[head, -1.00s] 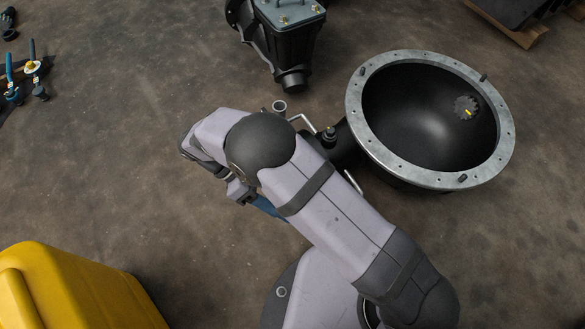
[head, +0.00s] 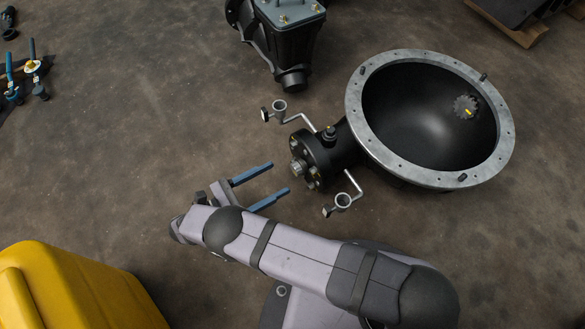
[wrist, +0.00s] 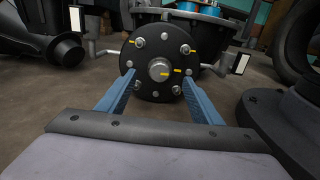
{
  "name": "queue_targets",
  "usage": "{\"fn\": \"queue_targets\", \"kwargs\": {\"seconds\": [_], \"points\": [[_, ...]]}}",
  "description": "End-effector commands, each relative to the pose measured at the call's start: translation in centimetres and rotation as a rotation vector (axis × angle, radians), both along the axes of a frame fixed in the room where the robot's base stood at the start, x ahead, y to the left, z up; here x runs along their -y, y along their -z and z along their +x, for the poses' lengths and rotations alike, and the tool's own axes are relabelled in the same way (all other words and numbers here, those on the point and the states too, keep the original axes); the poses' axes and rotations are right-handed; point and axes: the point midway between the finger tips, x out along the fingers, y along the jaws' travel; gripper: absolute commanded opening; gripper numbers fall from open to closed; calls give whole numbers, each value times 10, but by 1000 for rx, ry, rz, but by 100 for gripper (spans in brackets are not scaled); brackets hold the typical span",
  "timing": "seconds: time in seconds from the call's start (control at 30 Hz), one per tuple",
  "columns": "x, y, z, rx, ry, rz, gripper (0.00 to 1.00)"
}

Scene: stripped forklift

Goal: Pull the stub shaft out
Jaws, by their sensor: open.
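The stub shaft (head: 297,168) is a short silvery stub standing out of the middle of a round black bolted flange (head: 316,158) on the side of the bell-shaped housing.
The black housing with a grey rim (head: 362,128) lies open side up. Two thin bent brackets (head: 292,122) (head: 352,185) stick out beside the flange. A black gearbox-like casing (head: 290,40) stands behind, and a yellow body (head: 70,290) at lower left.

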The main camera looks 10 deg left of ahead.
Motion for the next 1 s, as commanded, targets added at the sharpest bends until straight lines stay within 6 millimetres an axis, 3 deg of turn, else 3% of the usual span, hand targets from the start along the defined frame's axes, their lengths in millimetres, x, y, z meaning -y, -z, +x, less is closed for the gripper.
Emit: {"fn": "queue_targets", "kwargs": {"seconds": [0.6,1.0], "points": [[43,1,43,-3,3,0,60],[49,0,49,-3,0,1,60]]}}
